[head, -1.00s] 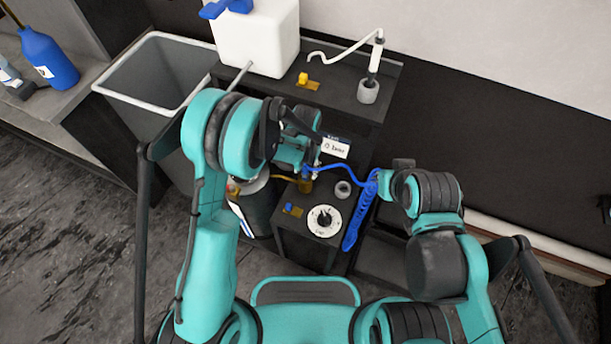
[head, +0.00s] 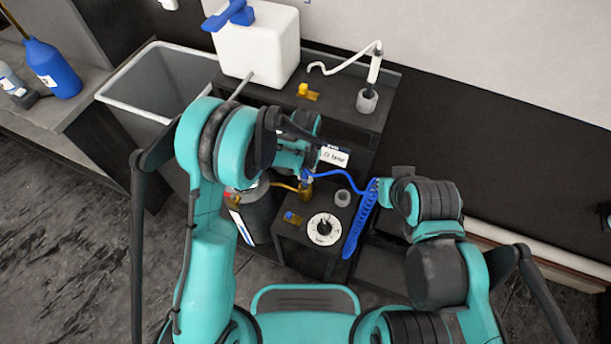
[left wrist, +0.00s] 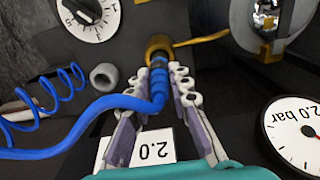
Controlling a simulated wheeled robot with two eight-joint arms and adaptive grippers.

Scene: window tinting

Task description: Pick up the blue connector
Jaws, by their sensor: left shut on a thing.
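The blue connector (left wrist: 158,82) is at the end of a blue hose (left wrist: 85,125). In the left wrist view it lies between the two fingers of my left gripper (left wrist: 167,95), which is shut on it. Its far end meets a round brass fitting (left wrist: 159,46); I cannot tell whether it is seated there. In the head view my left gripper (head: 307,176) is above the brass fitting (head: 306,191), and my forearm partly hides it. My right gripper (head: 383,190) is beside the top of the coiled blue hose (head: 361,220); its fingers are not clear.
A dial (head: 324,229) and a grey ring holder (head: 342,198) are on the low dark stand. A dark cylinder (head: 255,212) stands left of it. Behind are a white tank (head: 256,48) and a grey bin (head: 120,97). A pressure gauge (left wrist: 295,135) shows in the left wrist view.

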